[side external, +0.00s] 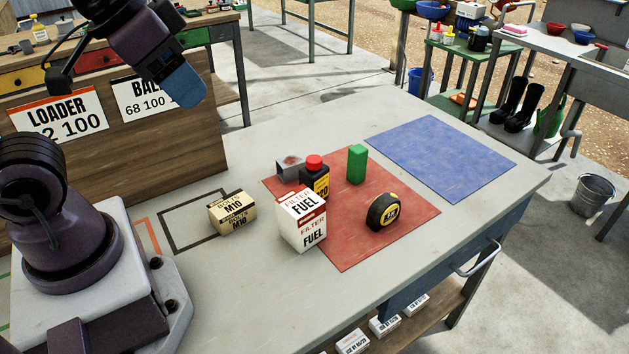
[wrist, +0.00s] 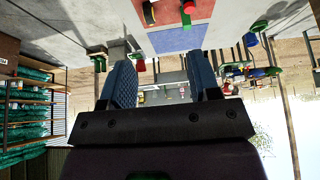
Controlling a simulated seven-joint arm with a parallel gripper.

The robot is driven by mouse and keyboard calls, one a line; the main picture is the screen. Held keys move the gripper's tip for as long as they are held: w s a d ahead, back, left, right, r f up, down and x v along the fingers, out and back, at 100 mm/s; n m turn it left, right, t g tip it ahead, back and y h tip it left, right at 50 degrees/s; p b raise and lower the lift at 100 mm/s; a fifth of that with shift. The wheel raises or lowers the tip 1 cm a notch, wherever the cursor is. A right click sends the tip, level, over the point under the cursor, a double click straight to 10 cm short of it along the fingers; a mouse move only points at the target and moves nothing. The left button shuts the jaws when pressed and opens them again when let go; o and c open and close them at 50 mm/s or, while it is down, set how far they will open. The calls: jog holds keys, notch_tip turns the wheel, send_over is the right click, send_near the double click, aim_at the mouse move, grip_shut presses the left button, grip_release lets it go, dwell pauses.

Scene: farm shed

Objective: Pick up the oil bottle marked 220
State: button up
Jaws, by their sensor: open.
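The oil bottle (side external: 317,178) is black with a red cap and a yellow label on which "20" shows. It stands upright on the red mat (side external: 362,247) in the side view. The white fuel filter box (side external: 302,222) in front hides its lower part. My gripper (side external: 184,92) is up at the upper left, well away from the bottle and above the table. In the wrist view my gripper (wrist: 162,82) has its two blue fingers apart with nothing between them.
Near the bottle are a green block (side external: 357,164), a tape measure (side external: 382,212), a grey metal piece (side external: 289,168) and a tan M10 box (side external: 232,212). The blue mat (side external: 440,157) is empty. A wooden board (side external: 150,150) with signs stands along the table's left.

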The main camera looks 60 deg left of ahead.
aim_at(319, 169)
jog(key=o, duration=0.4)
jog(key=shift+c, duration=0.2)
jog(key=w+f+m+g+y, duration=0.4)
jog(key=w, duration=0.6)
jog(key=w+f+m+g+y, duration=0.3)
jog(key=w+f+m+g, duration=0.15)
jog(key=w, duration=0.55)
jog(key=w+d+f+m+y, duration=0.1)
jog(key=w+f+m+y, duration=0.1)
jog(key=f, duration=0.4)
jog(key=w+d+f+m+t+y, duration=0.1)
jog(key=d+f+m+y, duration=0.1)
jog(key=f+y, duration=0.3)
jog(key=w+d+f+m+y, duration=0.2)
jog(key=f+m+y, duration=0.2)
jog(key=f, duration=0.4)
jog(key=shift+w+d+f+m, duration=0.15)
jog(key=shift+w+d+m, duration=0.1)
jog(key=shift+w, duration=0.05)
jog(key=a, duration=0.8)
jog(key=s+a, duration=0.1)
jog(key=a, duration=0.4)
jog(key=shift+s, duration=0.1)
